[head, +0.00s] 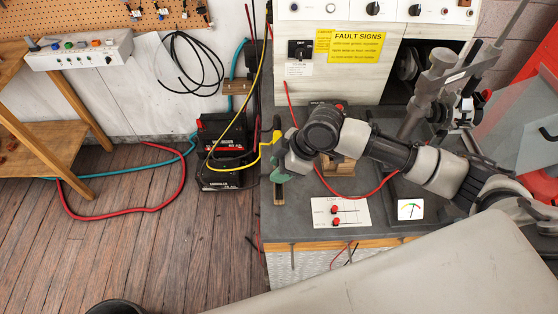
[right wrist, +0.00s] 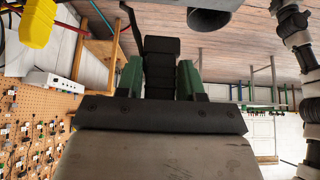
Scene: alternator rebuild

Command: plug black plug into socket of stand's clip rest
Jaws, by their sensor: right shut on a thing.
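My right gripper (head: 277,178) reaches in from the right, over the left edge of the grey bench. Its green fingers (right wrist: 160,80) are shut on a black plug (right wrist: 160,68), which shows between them in the right wrist view. A dark cord bends away from the plug's far end. In the head view the plug is mostly hidden by the gripper. A yellow clip (head: 271,150) with a yellow cable is just behind the gripper. I cannot make out the socket of the clip rest. My left gripper is not in view.
The grey bench (head: 292,222) carries a card with red clips (head: 340,211), a gauge (head: 410,209) and a red cable. The test stand (head: 340,60) rises behind. Batteries (head: 222,150) stand left of the bench. The wooden floor farther left has open room.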

